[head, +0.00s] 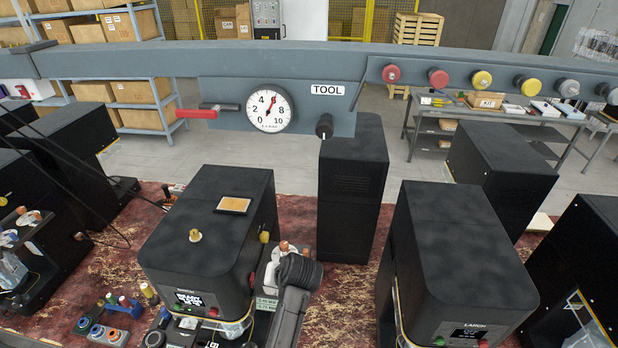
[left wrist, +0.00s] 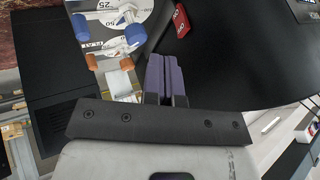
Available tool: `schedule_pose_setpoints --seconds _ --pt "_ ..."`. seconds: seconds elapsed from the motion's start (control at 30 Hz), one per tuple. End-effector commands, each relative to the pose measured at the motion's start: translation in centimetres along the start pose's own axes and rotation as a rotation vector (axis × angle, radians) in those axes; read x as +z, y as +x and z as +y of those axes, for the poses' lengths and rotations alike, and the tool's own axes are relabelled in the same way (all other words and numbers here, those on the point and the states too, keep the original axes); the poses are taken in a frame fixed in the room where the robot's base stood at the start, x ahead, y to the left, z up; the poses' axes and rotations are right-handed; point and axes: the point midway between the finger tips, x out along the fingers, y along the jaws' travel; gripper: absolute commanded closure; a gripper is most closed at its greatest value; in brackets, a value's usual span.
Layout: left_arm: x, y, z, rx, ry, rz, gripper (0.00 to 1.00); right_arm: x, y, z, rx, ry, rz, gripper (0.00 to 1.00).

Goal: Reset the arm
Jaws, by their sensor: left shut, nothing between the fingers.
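My left gripper (left wrist: 166,80) fills the middle of the left wrist view. Its two purple fingers are pressed together with nothing between them. Beyond them is a dark machine body (left wrist: 240,50) with a red label (left wrist: 181,20). A white numbered dial plate (left wrist: 101,15) with blue and orange-ended parts (left wrist: 110,45) lies up and left of the fingers. Whether the fingers touch anything is hard to tell. In the head view, a dark arm link of mine rises at the bottom centre beside a black machine (head: 208,225) with a lit display. No gripper fingers show there.
A grey overhead beam carries a gauge (head: 265,108), a red-handled lever (head: 195,114) and several coloured knobs (head: 437,77). Another black machine marked LARCH (head: 455,265) stands right, with a tall black cabinet (head: 352,190) between. Spools (head: 105,325) lie at lower left.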

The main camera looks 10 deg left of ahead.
Motion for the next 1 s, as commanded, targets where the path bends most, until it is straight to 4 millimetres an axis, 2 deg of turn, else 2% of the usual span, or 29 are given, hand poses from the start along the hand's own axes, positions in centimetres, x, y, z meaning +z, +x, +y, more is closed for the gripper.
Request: schedule_pose_setpoints --seconds 0.17,0.23,0.37,0.47,0.5,0.57,0.67,0.77,1.0 --pt "0.0 0.0 0.6 0.035 0.036 0.001 1.0 0.0 0.0 0.0 0.0 -0.001 0.0 0.57" --pt "-0.6 -1.0 0.8 0.101 0.028 0.025 1.0 0.0 0.0 0.0 0.001 -0.001 0.0 0.57" --pt "-2.8 -5.2 -0.2 0.255 -0.03 0.145 1.0 0.0 0.0 0.1 0.004 -0.005 -0.001 0.57" --pt "-4.3 -9.0 -2.4 0.355 -0.078 0.269 1.0 0.1 0.0 0.2 0.006 -0.008 -0.002 0.57" --pt "-4.6 -10.3 -3.3 0.389 -0.094 0.318 1.0 0.1 0.0 0.3 0.007 -0.01 -0.002 0.57" --pt "-4.1 -11.5 -4.6 0.433 -0.109 0.376 1.0 0.1 0.1 0.3 0.009 -0.011 -0.003 0.57" --pt "-1.6 -12.5 -6.3 0.492 -0.115 0.448 1.0 0.1 0.1 0.3 0.009 -0.011 -0.002 0.57" --pt "3.0 -12.4 -7.7 0.537 -0.099 0.487 1.0 0.1 0.1 0.3 0.008 -0.011 -0.002 0.57" --pt "15.8 -10.3 -9.1 0.567 -0.007 0.428 1.0 0.1 0.0 0.2 0.005 -0.007 -0.002 0.57"
